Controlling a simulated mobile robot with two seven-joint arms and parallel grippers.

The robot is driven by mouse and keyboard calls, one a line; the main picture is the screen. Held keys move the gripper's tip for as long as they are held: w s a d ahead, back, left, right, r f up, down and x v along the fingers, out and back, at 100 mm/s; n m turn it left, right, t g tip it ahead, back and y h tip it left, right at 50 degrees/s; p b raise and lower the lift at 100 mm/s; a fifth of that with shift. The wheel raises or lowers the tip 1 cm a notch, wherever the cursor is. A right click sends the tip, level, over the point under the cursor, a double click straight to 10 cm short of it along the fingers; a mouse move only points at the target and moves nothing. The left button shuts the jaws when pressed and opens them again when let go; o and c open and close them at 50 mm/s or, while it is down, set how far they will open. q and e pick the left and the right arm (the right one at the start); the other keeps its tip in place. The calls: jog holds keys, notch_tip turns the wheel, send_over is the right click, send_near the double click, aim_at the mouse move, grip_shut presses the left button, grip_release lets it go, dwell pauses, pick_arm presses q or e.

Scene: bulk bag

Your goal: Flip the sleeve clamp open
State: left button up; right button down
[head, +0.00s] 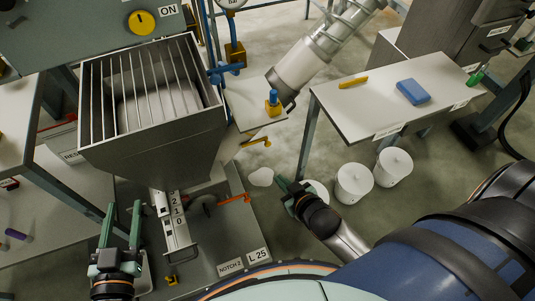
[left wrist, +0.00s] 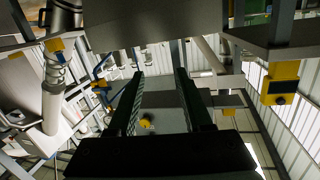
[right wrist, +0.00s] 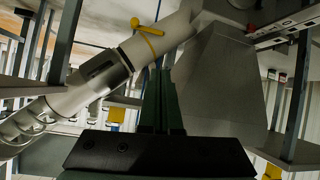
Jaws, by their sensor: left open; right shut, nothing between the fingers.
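A yellow lever (head: 257,143) juts out below the right side of the hopper; I cannot tell for sure that it is the sleeve clamp. In the right wrist view, a yellow lever (right wrist: 150,27) sits at a band on a pale tube, ahead of my right fingers. My right gripper (head: 282,186) is shut and empty, below and to the right of the lever and apart from it. It points up to the left. My left gripper (head: 120,215) is open and empty, left of the hopper outlet. In the left wrist view its fingers (left wrist: 158,75) stand apart.
The grated hopper (head: 150,145) stands between the arms, with a numbered slide (head: 177,225) below. An orange handle (head: 235,199) lies near my right gripper. A white table (head: 375,115) holds a blue block (head: 413,91). White buckets (head: 354,184) stand on the floor below it.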

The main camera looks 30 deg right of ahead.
aim_at(268, 145)
pick_arm(q)
jog(key=s+d+r+m+t+h+b, duration=0.3)
jog(key=s+r+m+t+h+b, duration=0.2)
jog(key=r+h+b, duration=0.5)
jog(key=shift+s+r+m+t+h+b, duration=0.4)
jog(key=shift+s+m+b, duration=0.9)
jog(key=shift+b, duration=1.6)
pick_arm(e)
jog(key=w+d+f+t+h, duration=0.2)
jog(key=w+f, duration=0.6)
jog(key=w, duration=0.4)
jog(key=shift+w+d+f+t, duration=0.2)
jog(key=shift+d+f+t, duration=0.15)
jog(key=shift+d+t, duration=0.6)
pick_arm(q)
jog(key=shift+w+f+m, duration=0.2)
jog(key=shift+w+m, duration=0.1)
jog(key=shift+w, duration=0.05)
pick_arm(e)
jog(key=shift+w, duration=0.1)
